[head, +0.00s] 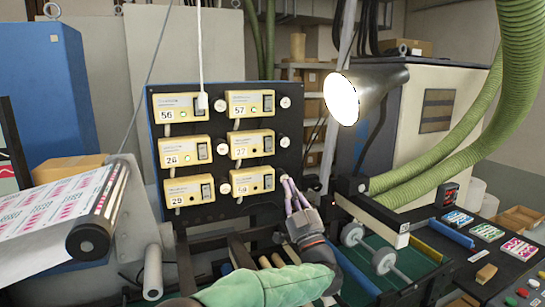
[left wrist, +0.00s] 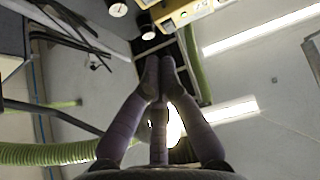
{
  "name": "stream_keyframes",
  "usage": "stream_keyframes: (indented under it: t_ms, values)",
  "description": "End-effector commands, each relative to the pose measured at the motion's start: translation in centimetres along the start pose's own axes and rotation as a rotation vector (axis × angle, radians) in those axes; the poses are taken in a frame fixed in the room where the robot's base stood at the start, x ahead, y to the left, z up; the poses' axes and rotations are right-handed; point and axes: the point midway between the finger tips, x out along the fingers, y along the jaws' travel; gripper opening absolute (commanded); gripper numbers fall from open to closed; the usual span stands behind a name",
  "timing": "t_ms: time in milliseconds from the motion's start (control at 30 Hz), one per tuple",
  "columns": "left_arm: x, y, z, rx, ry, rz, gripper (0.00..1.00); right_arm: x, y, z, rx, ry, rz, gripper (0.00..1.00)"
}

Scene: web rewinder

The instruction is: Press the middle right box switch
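The middle right box (head: 253,147), cream yellow and marked 27, is on the dark upright panel. Its black rocker switch (head: 269,142) is at the box's right end. My left gripper (head: 288,181) is right of the lower right box (head: 250,182) marked 59, below and right of the middle switch and apart from it in the picture. Its purple fingers come together at the tips, with nothing held. In the left wrist view the fingertips (left wrist: 159,64) point up toward the panel; a yellow box (left wrist: 188,12) shows at the top, which one I cannot tell. My right gripper is not in view.
Round white knobs (head: 284,142) stick out beside the boxes. A lamp (head: 362,94) hangs right of the panel, above my gripper. A white cable (head: 200,55) hangs to the upper left box. A printed roll (head: 95,215) is at left, green hoses (head: 450,165) at right.

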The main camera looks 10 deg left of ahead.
Motion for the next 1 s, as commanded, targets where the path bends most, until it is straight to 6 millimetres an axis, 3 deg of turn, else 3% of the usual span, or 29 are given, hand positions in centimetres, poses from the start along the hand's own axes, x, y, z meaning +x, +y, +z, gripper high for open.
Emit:
stream_keyframes:
  t_ms: [267,700,1000]
  values:
    - [2.5,-0.1,0.0,0.000,0.001,-0.002,0.00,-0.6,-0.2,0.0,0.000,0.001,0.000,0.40]
    - [10.5,-0.1,0.0,0.002,0.001,-0.002,0.00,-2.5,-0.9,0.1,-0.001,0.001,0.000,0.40]
    - [12.6,0.0,2.6,0.002,0.000,0.000,0.00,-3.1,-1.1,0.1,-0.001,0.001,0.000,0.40]
